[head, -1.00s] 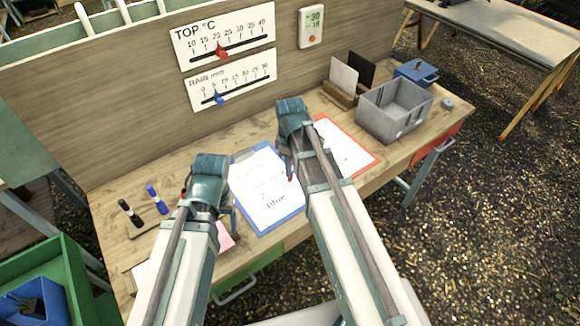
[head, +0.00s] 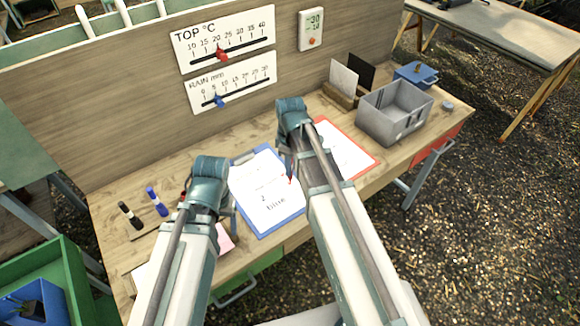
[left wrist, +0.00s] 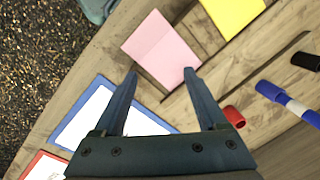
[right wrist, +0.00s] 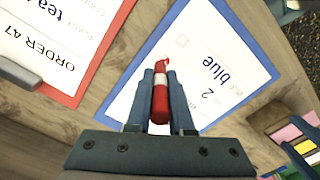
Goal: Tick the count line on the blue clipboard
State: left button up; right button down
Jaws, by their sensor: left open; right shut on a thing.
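The blue clipboard (head: 264,234) lies on the bench in the middle of the head view, with a white sheet reading "2" and "blue". My right gripper (right wrist: 160,80) is shut on a red pen (right wrist: 161,98) with a white band. Its tip is over the sheet; I cannot tell if it touches. My left gripper (left wrist: 165,75) is open and empty above the bench, left of the clipboard.
A red clipboard (head: 375,161) lies to the right, partly behind my right arm. A grey bin (head: 390,124) stands beyond it. Black and blue pens (head: 156,201) are at the left. A pink note (left wrist: 160,48) and a yellow note (left wrist: 232,12) lie near my left gripper.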

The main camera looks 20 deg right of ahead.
pick_arm(q)
jog(key=shift+r, duration=0.15)
pick_arm(e)
jog(key=shift+r, duration=0.1)
pick_arm(q)
jog(key=shift+r+p, duration=1.4)
jog(key=shift+p, duration=0.15)
pick_arm(e)
jog(key=shift+r, duration=1.45)
